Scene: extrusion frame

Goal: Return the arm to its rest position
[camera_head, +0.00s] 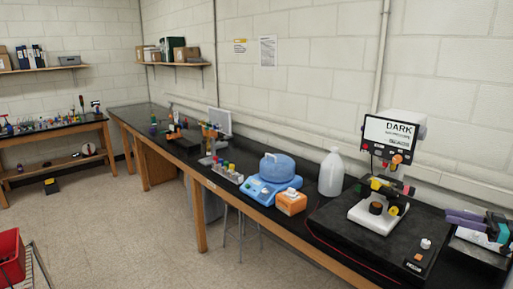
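I cannot make out my arm or my gripper anywhere in the head view, so its pose and whether it is open or shut are hidden from me. The view looks along a long black-topped lab bench (325,215) that runs from the back left to the front right against a white block wall.
On the bench stand a blue round device (275,178), an orange box (291,202), a white bottle (331,173) and a microscope-like instrument (375,207). A red bin (11,258) is at lower left. A side table (52,132) stands far left. The floor between is open.

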